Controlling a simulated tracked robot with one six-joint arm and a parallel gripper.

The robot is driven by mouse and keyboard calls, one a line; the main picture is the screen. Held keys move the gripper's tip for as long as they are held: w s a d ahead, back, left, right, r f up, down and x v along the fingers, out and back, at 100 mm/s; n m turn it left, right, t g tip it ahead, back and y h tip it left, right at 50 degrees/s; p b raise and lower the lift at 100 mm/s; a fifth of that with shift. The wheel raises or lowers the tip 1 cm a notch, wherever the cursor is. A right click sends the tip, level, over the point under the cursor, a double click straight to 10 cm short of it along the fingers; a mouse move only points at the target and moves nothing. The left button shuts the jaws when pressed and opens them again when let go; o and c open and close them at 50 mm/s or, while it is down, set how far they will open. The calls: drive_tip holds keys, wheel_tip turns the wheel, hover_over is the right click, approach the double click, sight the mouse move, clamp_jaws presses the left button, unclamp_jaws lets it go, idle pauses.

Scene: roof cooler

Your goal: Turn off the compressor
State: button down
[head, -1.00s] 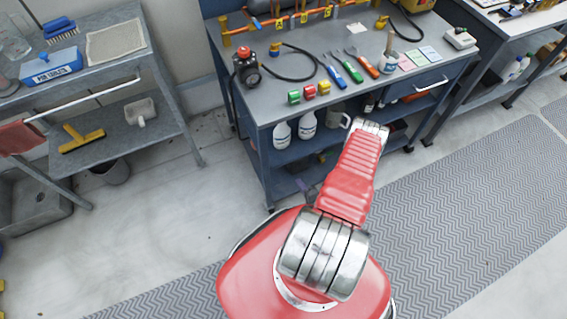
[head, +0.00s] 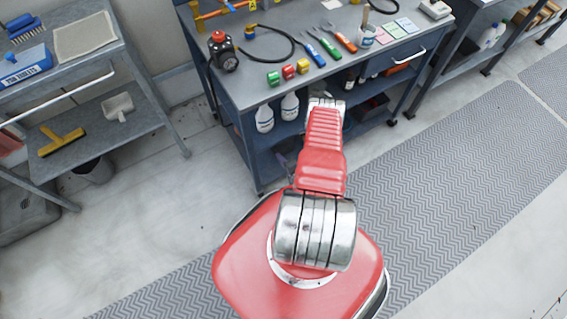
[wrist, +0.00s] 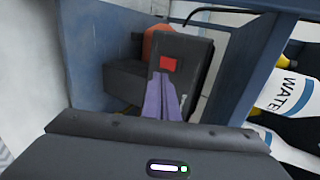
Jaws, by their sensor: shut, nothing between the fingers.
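In the wrist view, a dark box (wrist: 192,50) with a red square, switch-like patch (wrist: 168,65) stands by the blue bench frame, with a rounded orange-red part (wrist: 158,42) behind it. This looks like the compressor, but most of it is hidden. My gripper (wrist: 165,80) is shut and empty. Its purple fingers point at the box just below the red patch; I cannot tell whether they touch it. In the head view, my red arm reaches to the lower shelf of the blue workbench (head: 255,92) and hides the box.
White bottles (wrist: 285,90) labelled "WATER" stand close right of my gripper, behind a blue bench leg (wrist: 247,70). A black device with a red cap (head: 222,52) and several tools lie on the bench top. A grey shelf unit (head: 150,95) stands left. Floor between is clear.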

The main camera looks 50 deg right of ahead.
drive_tip(key=w+d, duration=0.2)
drive_tip(key=w, duration=0.4)
drive_tip(key=shift+w+f, duration=0.35)
drive_tip(key=shift+f, duration=0.05)
drive_tip(key=shift+w, duration=0.15)
drive_tip(key=shift+r, duration=0.25)
drive_tip(key=shift+r, duration=0.6)
